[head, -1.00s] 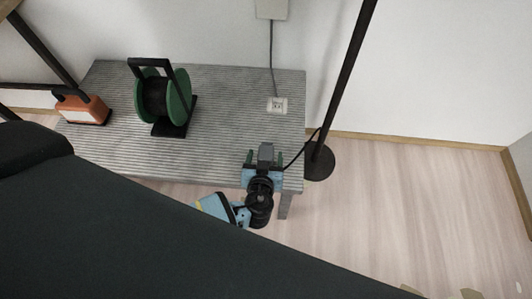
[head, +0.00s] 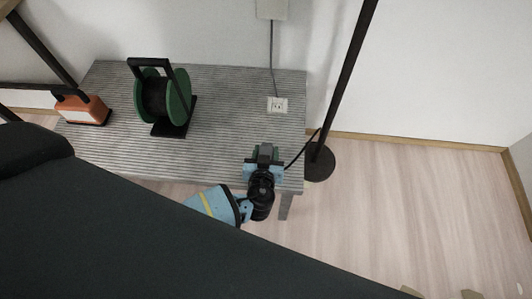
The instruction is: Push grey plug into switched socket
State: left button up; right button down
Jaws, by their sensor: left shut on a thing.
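The grey plug (head: 265,151) is between the fingers of my left gripper (head: 264,156), over the front right part of the striped table. The gripper is shut on it. A black cable runs from the plug to the right, toward the lamp stand. The white socket (head: 278,105) lies on the table near its right back side, farther back than the plug and apart from it. A cable goes from the socket up to a box on the wall. The socket's switch is too small to make out. My right gripper is not in view.
A green cable reel (head: 165,98) with a black frame stands on the table (head: 225,115). An orange lamp-like box (head: 82,108) sits at the table's left. A black pole with a round base (head: 318,163) stands at the table's right edge. The tabletop between plug and socket is clear.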

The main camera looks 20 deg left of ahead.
aim_at(266, 152)
pick_arm(q)
jog(key=shift+r, duration=0.1)
jog(key=shift+r, duration=0.55)
notch_tip(266, 152, up, 2)
jog(key=shift+r+p, duration=0.15)
jog(key=shift+p, duration=0.4)
jog(key=s+a, duration=0.2)
jog(key=s, duration=0.5)
jog(key=s+a+r, duration=0.1)
jog(key=s, duration=0.7)
jog(key=shift+s+a+r, duration=0.25)
jog(key=shift+s+a, duration=0.05)
jog(key=shift+a, duration=0.1)
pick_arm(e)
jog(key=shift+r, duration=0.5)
